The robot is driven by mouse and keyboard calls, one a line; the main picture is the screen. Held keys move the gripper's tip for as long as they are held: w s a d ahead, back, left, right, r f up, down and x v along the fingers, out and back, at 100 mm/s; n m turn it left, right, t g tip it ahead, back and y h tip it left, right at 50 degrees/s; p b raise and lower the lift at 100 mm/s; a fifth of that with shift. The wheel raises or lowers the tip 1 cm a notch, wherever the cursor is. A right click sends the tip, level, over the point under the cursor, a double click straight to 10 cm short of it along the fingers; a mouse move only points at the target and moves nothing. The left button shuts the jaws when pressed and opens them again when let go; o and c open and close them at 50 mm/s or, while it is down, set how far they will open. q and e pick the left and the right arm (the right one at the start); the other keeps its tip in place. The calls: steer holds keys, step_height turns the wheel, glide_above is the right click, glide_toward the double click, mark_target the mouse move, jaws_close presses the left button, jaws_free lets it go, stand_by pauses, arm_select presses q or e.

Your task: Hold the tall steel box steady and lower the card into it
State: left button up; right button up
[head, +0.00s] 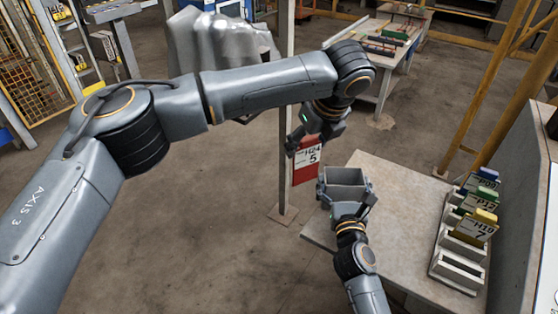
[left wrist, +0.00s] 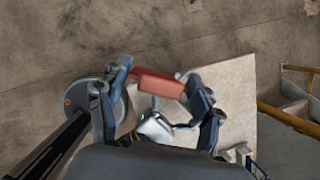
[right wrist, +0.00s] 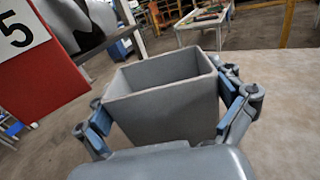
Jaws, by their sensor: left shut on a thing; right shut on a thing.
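The red card (head: 305,174) has a white label reading H24 and 5. My left gripper (head: 308,142) is shut on its upper end, and the card hangs down in the air. In the left wrist view the card's red top (left wrist: 158,84) lies between the fingers.
A pale rack (head: 457,268) with several slots stands on the table's (head: 395,200) right side. It holds cards with coloured tops, one of them yellow (head: 486,216). A thin post (head: 285,110) rises behind the card. The table's middle is clear.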

arm_select(q)
steer(key=w+d+r+m+h, duration=0.1)
steer(key=d+m+h, duration=0.3)
steer(key=d+m, duration=0.6)
steer(key=shift+w+m, duration=0.25)
steer(key=shift+m, duration=0.25)
step_height(320, 180, down, 9)
stand_by(1.8)
steer(key=o, duration=1.2)
steer(key=shift+o, duration=0.2)
